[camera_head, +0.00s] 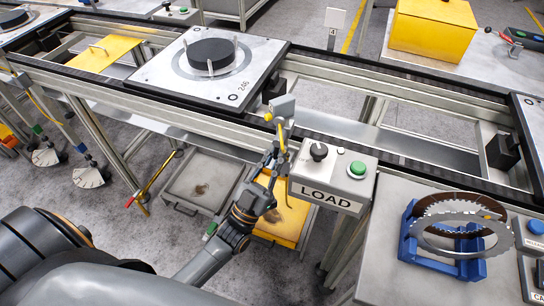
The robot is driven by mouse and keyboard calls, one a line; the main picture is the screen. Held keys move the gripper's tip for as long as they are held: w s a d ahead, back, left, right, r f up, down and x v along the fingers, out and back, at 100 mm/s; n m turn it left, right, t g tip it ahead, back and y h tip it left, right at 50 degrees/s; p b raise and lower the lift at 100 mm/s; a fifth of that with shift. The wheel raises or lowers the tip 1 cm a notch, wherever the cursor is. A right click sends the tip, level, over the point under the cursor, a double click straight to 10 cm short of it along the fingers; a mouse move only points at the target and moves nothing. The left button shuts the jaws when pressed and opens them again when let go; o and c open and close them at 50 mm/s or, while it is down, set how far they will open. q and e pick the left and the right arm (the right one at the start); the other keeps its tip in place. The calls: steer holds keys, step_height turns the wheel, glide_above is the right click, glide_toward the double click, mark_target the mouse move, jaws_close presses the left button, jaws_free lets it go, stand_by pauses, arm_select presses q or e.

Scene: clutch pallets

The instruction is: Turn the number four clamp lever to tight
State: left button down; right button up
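A short yellow lever-like part with a grey block on top (281,108) stands at the conveyor's near edge, left of the LOAD box. I cannot tell whether it is the number four clamp lever, and no tight mark is readable. My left gripper (276,160) reaches up from the lower left to just below this yellow part. Its fingers overlap the part in the picture, so contact and opening are unclear. My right gripper is not in view.
The LOAD box (326,202) with a black knob and green button is close right of the gripper. A pallet (150,75) carries a black disc. A yellow rod with a red end (150,180) hangs left. A blue stand (440,245) holds rings at right.

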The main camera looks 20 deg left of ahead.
arm_select(q)
steer(key=shift+d+f+n+t+y, duration=0.1)
steer(key=shift+n+t+y, duration=0.05)
steer(key=shift+n+y, duration=0.4)
steer(key=shift+d+n+t+y, duration=0.1)
steer(key=shift+n+t+y, duration=0.05)
steer(key=shift+n+y, duration=0.4)
steer(key=shift+y, duration=0.3)
steer(key=c, duration=1.4)
jaws_free()
steer(key=v, duration=1.2)
